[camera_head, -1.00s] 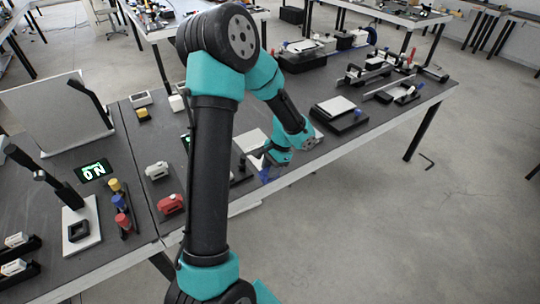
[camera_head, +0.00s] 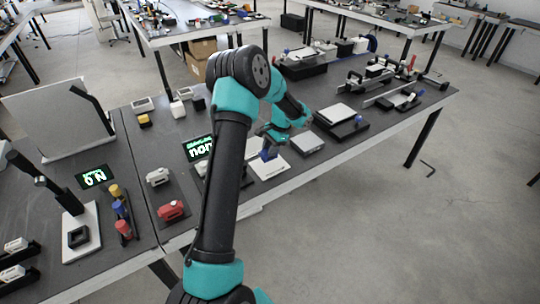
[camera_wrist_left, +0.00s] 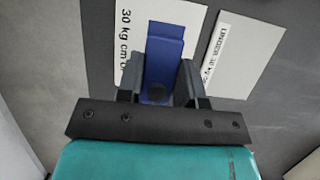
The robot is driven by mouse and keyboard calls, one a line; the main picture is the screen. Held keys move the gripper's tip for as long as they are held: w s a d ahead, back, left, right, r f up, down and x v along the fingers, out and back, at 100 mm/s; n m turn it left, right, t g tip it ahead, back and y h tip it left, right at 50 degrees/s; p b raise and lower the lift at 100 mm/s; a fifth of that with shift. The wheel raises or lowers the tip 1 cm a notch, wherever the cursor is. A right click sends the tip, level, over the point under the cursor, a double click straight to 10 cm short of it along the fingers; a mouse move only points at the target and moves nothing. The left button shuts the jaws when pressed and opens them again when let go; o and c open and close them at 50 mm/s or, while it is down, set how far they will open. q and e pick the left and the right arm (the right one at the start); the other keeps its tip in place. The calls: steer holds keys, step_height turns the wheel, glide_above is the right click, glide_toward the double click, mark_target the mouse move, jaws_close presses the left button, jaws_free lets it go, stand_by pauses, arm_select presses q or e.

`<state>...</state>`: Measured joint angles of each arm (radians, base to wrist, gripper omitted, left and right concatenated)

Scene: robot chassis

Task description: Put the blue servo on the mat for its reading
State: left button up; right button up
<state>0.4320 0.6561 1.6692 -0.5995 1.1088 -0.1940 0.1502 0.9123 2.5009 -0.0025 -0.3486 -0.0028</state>
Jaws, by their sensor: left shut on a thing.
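The blue servo (camera_head: 268,155) is gripped between the two dark fingers of my left gripper (camera_head: 271,147). In the left wrist view the servo (camera_wrist_left: 164,55) points away from the jaws (camera_wrist_left: 158,82), which are shut on it. Behind it is a white mat (camera_wrist_left: 126,40) marked "30 kg cm O…", its text partly covered by the servo. A second white mat (camera_wrist_left: 243,50) reads "UNDER 30 kg…", partly legible. In the head view the servo is over the nearer mat (camera_head: 266,171), and the other mat (camera_head: 307,142) is to its right. Whether it touches the mat is unclear. My right gripper is not in view.
A lit green display (camera_head: 199,148), partly behind my arm, and another display (camera_head: 95,177) stand on the bench. A red clamp-like item (camera_head: 171,211) and a white one (camera_head: 157,177) lie left of my arm. A black tray (camera_head: 341,121) stands right of the mats.

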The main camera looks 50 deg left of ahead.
arm_select(q)
steer(key=shift+f, duration=0.1)
steer(key=shift+f, duration=1.65)
steer(key=o, duration=1.1)
steer(key=shift+f, duration=0.15)
steer(key=v, duration=1.2)
steer(key=shift+s+r, duration=0.1)
steer(key=shift+r, duration=0.15)
